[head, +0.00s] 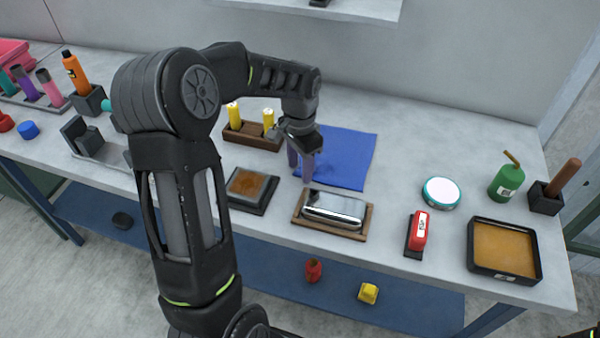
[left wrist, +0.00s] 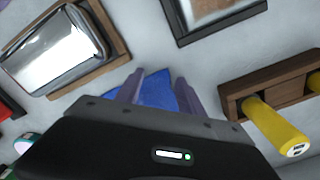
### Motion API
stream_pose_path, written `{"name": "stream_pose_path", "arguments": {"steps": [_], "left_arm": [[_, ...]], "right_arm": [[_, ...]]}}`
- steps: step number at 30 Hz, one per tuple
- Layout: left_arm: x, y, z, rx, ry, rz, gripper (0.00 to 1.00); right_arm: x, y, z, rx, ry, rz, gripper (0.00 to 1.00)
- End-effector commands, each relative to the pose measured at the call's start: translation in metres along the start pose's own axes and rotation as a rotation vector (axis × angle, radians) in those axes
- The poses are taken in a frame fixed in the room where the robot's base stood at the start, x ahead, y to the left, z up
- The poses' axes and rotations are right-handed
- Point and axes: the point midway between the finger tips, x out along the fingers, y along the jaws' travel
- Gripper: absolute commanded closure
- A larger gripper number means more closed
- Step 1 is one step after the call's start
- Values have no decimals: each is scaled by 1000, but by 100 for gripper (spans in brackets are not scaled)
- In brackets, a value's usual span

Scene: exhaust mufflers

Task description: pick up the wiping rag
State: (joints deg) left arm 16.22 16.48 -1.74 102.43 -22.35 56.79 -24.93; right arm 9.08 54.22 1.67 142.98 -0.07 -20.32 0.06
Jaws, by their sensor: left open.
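The wiping rag, a flat blue cloth (head: 348,160), lies on the grey bench behind the chrome muffler. My left gripper (head: 301,168) is over the rag's left edge, fingers pointing down and spread apart with nothing held. In the left wrist view, part of the blue rag (left wrist: 155,92) shows between and behind the two purplish fingers of my left gripper (left wrist: 160,80); the gripper body hides the rest. I cannot tell whether the fingertips touch the cloth.
A chrome muffler (head: 334,208) in a wooden tray stands close in front of the gripper. A wooden holder with yellow-handled tools (head: 252,134) is just left. A dark tray (head: 247,190), red tool (head: 417,232) and round tin (head: 441,192) are nearby.

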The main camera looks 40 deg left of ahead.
Motion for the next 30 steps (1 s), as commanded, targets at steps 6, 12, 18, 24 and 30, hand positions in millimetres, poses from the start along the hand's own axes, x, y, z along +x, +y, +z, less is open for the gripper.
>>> {"name": "stream_pose_path", "arguments": {"steps": [6,12,18,24,30], "left_arm": [[1,0,1,0,-2,0,65],[1,0,1,0,-2,0,73],[1,0,1,0,-2,0,81],[1,0,1,0,-2,0,90],[-3,0,0,0,-1,0,100]], "right_arm": [[0,0,0,0,0,0,64],[0,0,0,0,0,0,64],[0,0,0,0,0,0,64],[0,0,0,0,0,0,64],[-3,-1,0,0,0,0,64]]}}
